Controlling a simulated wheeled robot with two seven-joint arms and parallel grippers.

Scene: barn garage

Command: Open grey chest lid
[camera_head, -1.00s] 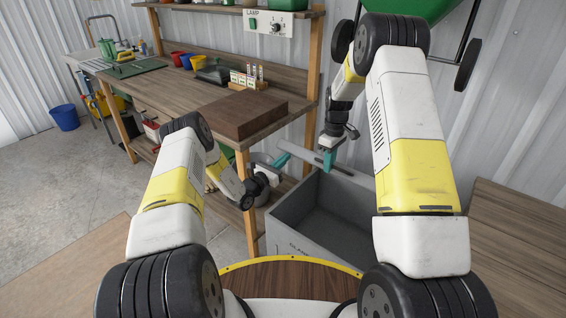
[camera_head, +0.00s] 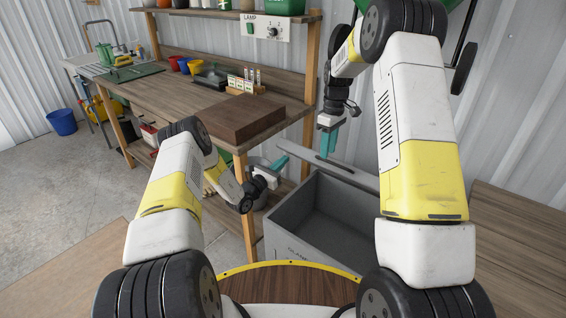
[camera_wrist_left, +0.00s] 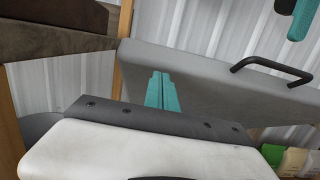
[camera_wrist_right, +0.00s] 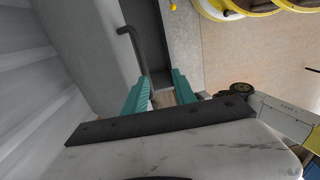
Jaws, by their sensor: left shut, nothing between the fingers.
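The grey chest (camera_head: 283,234) stands open in the head view, with its empty interior showing. Its grey lid (camera_head: 352,176) is raised at the back; the lid (camera_wrist_left: 205,75) fills the middle of the left wrist view and carries a black bar handle (camera_wrist_left: 272,68). My left gripper (camera_head: 279,164) is shut and empty beside the lid's left end; its teal fingers (camera_wrist_left: 159,90) are together in front of the lid. My right gripper (camera_head: 328,143) is above the lid. Its fingers (camera_wrist_right: 160,90) are apart with nothing between them, and the handle (camera_wrist_right: 130,46) lies beyond them.
A wooden workbench (camera_head: 165,87) stands left of the chest, with a dark wooden block (camera_head: 238,118) on its near corner. A bench post (camera_head: 246,210) is close to my left arm. A corrugated wall is behind the chest. A wooden surface (camera_head: 515,240) is at right.

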